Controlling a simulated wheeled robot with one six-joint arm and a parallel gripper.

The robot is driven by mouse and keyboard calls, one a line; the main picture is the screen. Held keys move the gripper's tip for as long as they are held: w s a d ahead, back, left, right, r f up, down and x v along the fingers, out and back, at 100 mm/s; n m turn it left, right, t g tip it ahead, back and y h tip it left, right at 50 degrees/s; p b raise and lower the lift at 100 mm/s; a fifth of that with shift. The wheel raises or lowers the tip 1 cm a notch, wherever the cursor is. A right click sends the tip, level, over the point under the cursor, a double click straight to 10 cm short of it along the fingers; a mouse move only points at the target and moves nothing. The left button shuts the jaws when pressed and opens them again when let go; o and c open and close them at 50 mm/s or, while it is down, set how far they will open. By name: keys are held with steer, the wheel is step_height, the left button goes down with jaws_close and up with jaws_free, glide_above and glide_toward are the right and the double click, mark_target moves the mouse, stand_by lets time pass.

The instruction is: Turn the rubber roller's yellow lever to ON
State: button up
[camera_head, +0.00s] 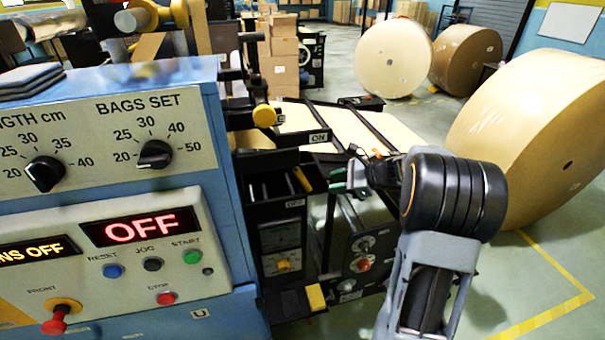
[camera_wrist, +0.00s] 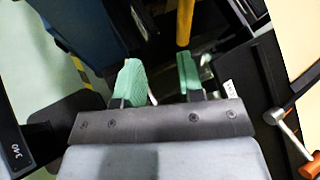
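The yellow lever (camera_head: 302,180) is a short slanted bar on the dark machine side in the head view, between an ON label (camera_head: 318,138) above and an OFF label (camera_head: 295,204) below. I cannot tell exactly which label it points to. My gripper (camera_head: 338,181) is just right of the lever, with a visible gap to it. In the wrist view, my gripper (camera_wrist: 158,76) has its two green fingertips apart with nothing between them. A yellow bar (camera_wrist: 184,22), seemingly the lever, shows beyond the right fingertip. The roller itself cannot be made out clearly.
A blue control cabinet (camera_head: 120,185) with dials and a red OFF display stands at left. A round yellow knob (camera_head: 264,115) sticks out above the lever. A lower black panel (camera_head: 360,262) with a red-orange knob is below my gripper. Large paper rolls (camera_head: 545,140) stand at right; floor there is open.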

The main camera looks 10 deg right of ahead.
mark_target(303, 180)
steer(key=shift+m+t, duration=0.7)
steer(key=shift+m, duration=0.2)
steer(key=p+x, duration=0.1)
steer(key=x, duration=0.3)
steer(key=w+d+p+x, duration=0.1)
steer(key=x, duration=0.3)
steer(key=w+p+x, duration=0.1)
steer(key=x, duration=0.3)
steer(key=shift+w, duration=0.25)
steer(key=shift+c, duration=0.5)
jaws_close()
